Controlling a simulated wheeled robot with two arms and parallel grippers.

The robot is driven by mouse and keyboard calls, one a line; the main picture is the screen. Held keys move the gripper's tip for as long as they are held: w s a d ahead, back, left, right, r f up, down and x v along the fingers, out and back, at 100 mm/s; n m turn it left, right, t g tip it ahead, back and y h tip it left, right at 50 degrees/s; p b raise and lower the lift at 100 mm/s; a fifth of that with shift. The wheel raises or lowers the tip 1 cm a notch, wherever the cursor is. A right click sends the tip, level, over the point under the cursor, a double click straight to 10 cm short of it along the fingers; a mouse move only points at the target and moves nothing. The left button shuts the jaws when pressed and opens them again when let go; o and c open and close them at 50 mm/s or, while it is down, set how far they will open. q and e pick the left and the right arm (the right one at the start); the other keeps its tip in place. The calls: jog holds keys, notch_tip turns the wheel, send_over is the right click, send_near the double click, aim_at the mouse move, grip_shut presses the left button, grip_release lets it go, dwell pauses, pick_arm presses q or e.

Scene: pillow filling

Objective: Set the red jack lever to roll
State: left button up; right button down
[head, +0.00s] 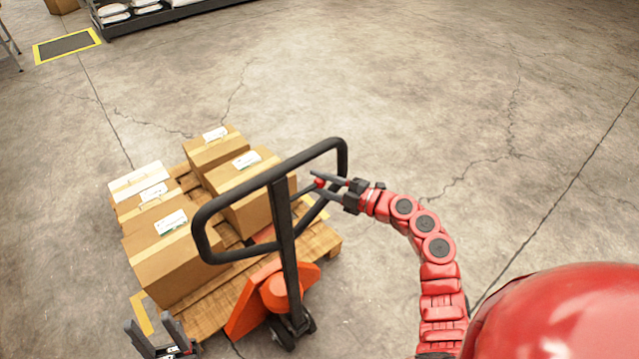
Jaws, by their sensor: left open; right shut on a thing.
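The pallet jack (250,310) has an orange body and a tall black loop handle (283,235). The small red lever (319,183) shows at the right side of the handle loop. My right gripper (324,186) reaches in from the right and is shut on the red lever, its dark fingers beside the loop. Which setting the lever is in cannot be told at this size. My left gripper (155,331) is open and empty at the bottom left, beside the pallet's near corner.
The jack stands at a wooden pallet (325,240) loaded with several cardboard boxes (165,262). A yellow-edged dark mat (66,45) and a dark shelf rack (165,15) with white bags are at the far left. The concrete floor (450,90) is clear behind and to the right.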

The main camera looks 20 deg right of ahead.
jog(key=c, duration=0.5)
grip_release()
jog(key=shift+s+d, duration=0.25)
jog(key=shift+d, duration=0.05)
jog(key=b+v, duration=0.5)
jog(key=v, duration=1.1)
jog(key=shift+s+d+b, duration=0.2)
jog(key=shift+s+b, duration=0.1)
jog(key=shift+b, duration=0.1)
